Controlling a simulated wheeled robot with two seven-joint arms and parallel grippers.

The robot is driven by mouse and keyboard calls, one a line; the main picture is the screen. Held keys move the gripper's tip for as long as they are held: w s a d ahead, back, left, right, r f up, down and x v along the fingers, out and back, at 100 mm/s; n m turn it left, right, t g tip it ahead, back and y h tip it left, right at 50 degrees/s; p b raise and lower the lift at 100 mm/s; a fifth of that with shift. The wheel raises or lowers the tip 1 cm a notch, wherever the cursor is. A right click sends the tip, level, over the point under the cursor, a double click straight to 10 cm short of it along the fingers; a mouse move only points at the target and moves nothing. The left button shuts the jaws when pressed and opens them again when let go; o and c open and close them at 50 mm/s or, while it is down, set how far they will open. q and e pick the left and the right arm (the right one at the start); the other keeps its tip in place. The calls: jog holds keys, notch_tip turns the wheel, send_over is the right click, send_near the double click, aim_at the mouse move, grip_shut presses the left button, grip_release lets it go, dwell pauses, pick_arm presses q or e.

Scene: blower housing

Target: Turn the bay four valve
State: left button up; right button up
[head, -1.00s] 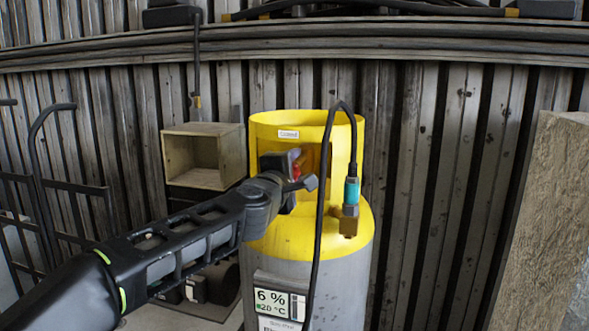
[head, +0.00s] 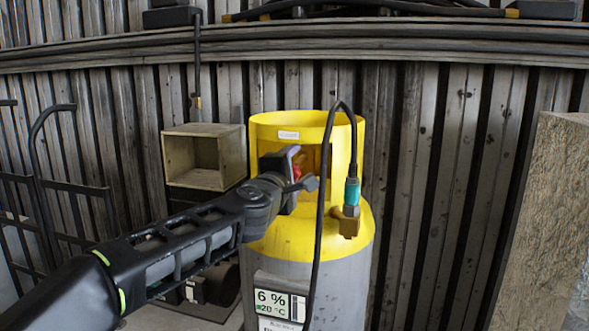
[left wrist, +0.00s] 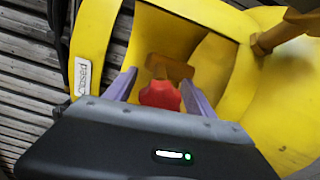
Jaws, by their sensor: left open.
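A grey cylinder (head: 345,285) with a yellow top and collar (head: 340,150) stands in the middle of the head view. Its red valve knob (left wrist: 160,95) sits inside the collar opening, on a brass-coloured stem. In the head view only a bit of red shows behind my gripper. My left gripper (left wrist: 158,92) is open at the collar opening, with one finger on each side of the knob. Whether the fingers touch the knob I cannot tell. A tag (left wrist: 83,77) on the collar reads "Closed". My right gripper is not in view.
A black hose (head: 322,215) loops over the collar to a teal and brass fitting (head: 350,205). A hand truck (head: 50,180) stands far left and a rough post (head: 540,220) at right.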

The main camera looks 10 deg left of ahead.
pick_arm(q)
jog(key=s, duration=0.7)
jog(key=shift+s+a+b, duration=0.2)
jog(key=shift+s+b, duration=0.15)
jog(key=shift+b, duration=0.05)
